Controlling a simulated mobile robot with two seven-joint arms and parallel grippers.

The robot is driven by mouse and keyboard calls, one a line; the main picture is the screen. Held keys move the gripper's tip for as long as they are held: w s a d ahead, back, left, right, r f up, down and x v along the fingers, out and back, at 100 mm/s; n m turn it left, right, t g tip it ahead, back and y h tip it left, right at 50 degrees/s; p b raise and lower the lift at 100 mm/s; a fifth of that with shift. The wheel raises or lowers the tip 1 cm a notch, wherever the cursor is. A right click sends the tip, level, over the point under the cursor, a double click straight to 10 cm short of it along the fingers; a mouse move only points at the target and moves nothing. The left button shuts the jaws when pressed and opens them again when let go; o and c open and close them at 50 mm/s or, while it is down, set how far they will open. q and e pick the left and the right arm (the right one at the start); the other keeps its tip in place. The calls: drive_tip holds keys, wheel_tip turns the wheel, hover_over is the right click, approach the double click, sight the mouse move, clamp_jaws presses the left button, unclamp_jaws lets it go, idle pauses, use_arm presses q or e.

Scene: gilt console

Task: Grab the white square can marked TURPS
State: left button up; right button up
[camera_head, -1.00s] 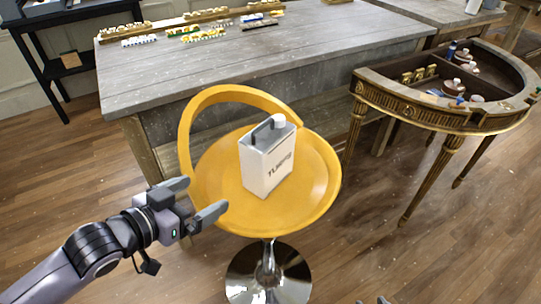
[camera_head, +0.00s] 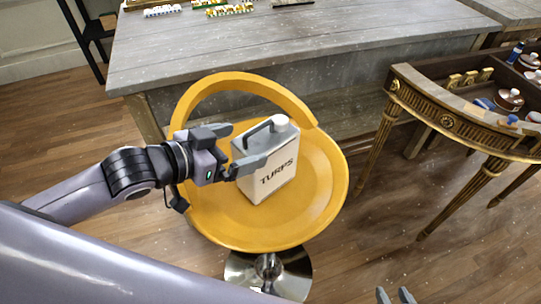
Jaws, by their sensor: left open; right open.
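The white square can marked TURPS (camera_head: 274,178) stands upright on the yellow chair seat (camera_head: 225,218). It has a grey handle and a white cap on top. My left gripper (camera_head: 236,150) is open at the left of the can, fingers pointing right. Its nearer finger overlaps the can's upper left part in the picture; I cannot tell whether it touches. My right gripper (camera_head: 395,297) shows only its fingertips at the bottom edge, apart and empty, well away from the can.
The yellow chair has a curved back rim (camera_head: 226,81) behind the can and a metal base (camera_head: 262,272). A grey wooden table (camera_head: 300,45) stands behind it. A gilt console (camera_head: 450,122) with small bottles and pots stands at the right. Wooden floor lies open between chair and console.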

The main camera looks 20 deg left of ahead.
sight(258, 140)
use_arm(q)
drive_tip(key=shift+x, duration=3.15)
drive_tip(key=shift+f, duration=0.15)
drive_tip(key=c, duration=1.8)
drive_tip(key=shift+r, duration=0.2)
clamp_jaws()
drive_tip(key=shift+r, duration=0.1)
